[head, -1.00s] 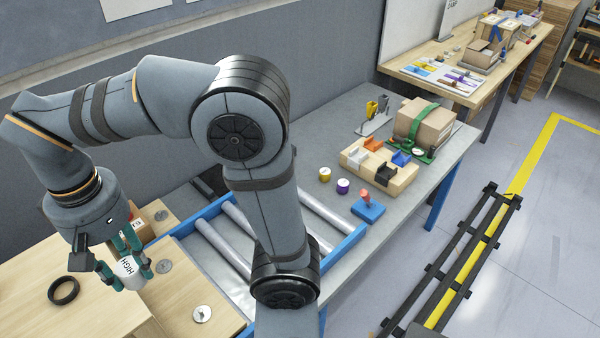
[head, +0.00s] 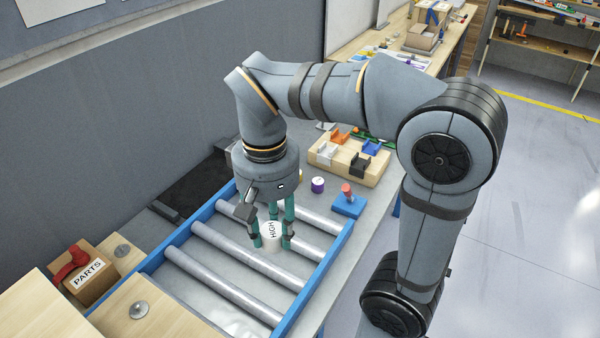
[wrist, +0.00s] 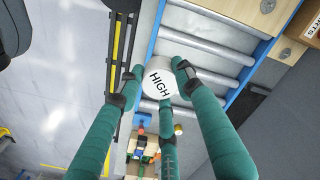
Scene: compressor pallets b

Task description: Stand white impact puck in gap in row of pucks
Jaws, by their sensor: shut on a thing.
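The white puck (head: 271,230), lettered HIGH, is held between the green fingers of my gripper (head: 272,241). It hangs over the roller conveyor in the head view. In the wrist view the puck (wrist: 158,82) sits between the fingertips of my gripper (wrist: 160,86), its lettered face showing. A purple puck with a white top (head: 318,184) stands on the grey table beyond the conveyor. A yellow puck (head: 301,175) beside it is mostly hidden behind my gripper. The space between these two pucks is not clearly visible now.
The conveyor's blue side rail (head: 322,272) runs between my gripper and the table edge. A blue block with a red knob (head: 348,201) stands right of the purple puck. A wooden block with coloured holders (head: 322,153) is behind. A PARTS box (head: 88,277) is at lower left.

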